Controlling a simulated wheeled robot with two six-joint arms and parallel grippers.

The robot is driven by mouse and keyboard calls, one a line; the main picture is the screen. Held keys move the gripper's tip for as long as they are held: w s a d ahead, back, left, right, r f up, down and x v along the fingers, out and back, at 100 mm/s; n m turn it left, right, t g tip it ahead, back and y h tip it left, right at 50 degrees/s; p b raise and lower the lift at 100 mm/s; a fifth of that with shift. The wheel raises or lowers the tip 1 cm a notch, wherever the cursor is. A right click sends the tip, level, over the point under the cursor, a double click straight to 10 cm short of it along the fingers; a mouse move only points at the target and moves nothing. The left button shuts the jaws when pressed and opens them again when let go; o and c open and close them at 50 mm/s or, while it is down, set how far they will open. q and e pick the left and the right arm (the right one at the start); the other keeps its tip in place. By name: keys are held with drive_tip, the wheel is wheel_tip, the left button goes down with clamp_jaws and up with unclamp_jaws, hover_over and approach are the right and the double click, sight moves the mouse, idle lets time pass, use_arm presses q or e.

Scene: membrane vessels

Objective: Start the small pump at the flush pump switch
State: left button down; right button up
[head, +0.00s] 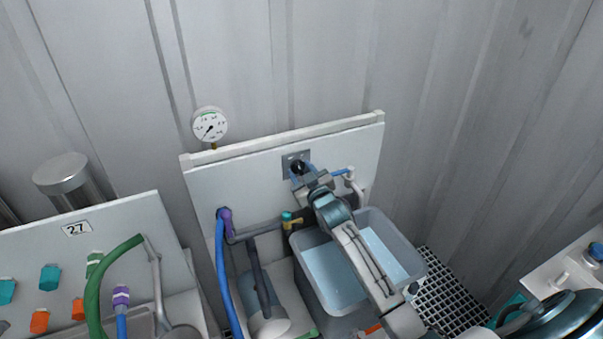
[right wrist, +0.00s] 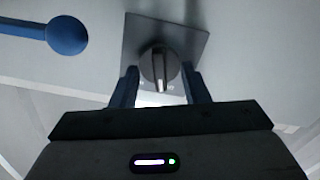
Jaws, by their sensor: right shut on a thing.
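The flush pump switch is a black rotary knob (right wrist: 159,68) with a pale pointer line, on a grey square plate (right wrist: 190,42). In the head view the plate (head: 287,170) sits on the upright white panel, with the knob partly hidden by my gripper. My right gripper (head: 299,172) reaches the switch from below right. In the right wrist view its two blue fingers (right wrist: 160,82) stand on either side of the knob, shut on it. The pointer line faces down toward the gripper in that view. My left gripper is not in view.
A grey tub of water (head: 418,262) stands below. A pressure gauge (head: 210,125) tops the panel. A blue hose (head: 221,270) hangs left.

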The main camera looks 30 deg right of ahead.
drive_tip(key=m, duration=0.4)
drive_tip(key=shift+d+m+b, duration=0.1)
drive_tip(key=shift+m+b, duration=0.2)
drive_tip(key=shift+b, duration=0.05)
drive_tip(key=shift+d+m+b, duration=0.1)
drive_tip(key=shift+m+b, duration=0.2)
drive_tip(key=shift+m, duration=2.2)
drive_tip(key=o, duration=0.9)
drive_tip(key=shift+o, duration=0.2)
drive_tip(key=s+b, duration=0.3)
drive_tip(key=s, duration=0.7)
drive_tip(key=shift+s+a, duration=0.3)
drive_tip(key=shift+s, duration=0.1)
drive_tip(key=shift+f, duration=0.1)
